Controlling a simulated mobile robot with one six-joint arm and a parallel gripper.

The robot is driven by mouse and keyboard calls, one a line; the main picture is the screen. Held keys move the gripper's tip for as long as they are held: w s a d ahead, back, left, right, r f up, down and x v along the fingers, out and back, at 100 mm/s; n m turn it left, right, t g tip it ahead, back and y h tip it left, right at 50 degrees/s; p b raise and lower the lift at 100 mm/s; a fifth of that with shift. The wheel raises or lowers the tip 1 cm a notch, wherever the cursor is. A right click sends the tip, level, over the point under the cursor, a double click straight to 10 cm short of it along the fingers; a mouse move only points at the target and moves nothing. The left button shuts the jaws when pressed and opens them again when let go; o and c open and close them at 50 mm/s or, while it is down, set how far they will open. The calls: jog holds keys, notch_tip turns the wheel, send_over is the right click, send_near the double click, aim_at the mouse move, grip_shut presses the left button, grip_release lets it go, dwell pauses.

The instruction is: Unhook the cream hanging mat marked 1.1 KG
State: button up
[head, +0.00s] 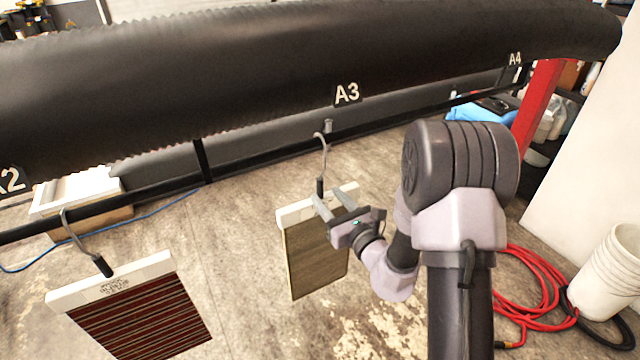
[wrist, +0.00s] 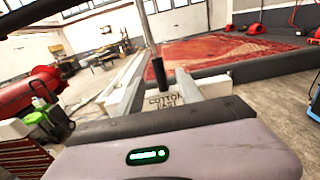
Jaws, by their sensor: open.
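A mat with a brown-tan face (head: 314,265) and a white top bar (head: 294,215) hangs from a grey hook (head: 323,150) under the A3 mark. No 1.1 KG mark is readable on it. My gripper (head: 330,200) is at its top bar, near the hook's black lower end. In the wrist view, my gripper (wrist: 160,84) has its fingers apart, one on each side of the black hook end (wrist: 158,70). Partly hidden lettering shows on the bar (wrist: 162,99) between them. My gripper hides the bar's right part in the head view.
A red-striped mat (head: 140,315) with a white bar hangs at the lower left. The black roller (head: 230,70) crosses above. A red hose (head: 535,290) and white buckets (head: 608,275) are on the floor at right. Floor between the two mats is clear.

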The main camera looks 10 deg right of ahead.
aim_at(322, 189)
jog(key=shift+p+x, duration=0.7)
jog(key=shift+x, duration=1.75)
grip_shut()
jog(key=shift+r, duration=0.1)
jog(key=shift+r+p, duration=1.85)
jog(key=shift+r, duration=0.4)
jog(key=shift+f, duration=0.1)
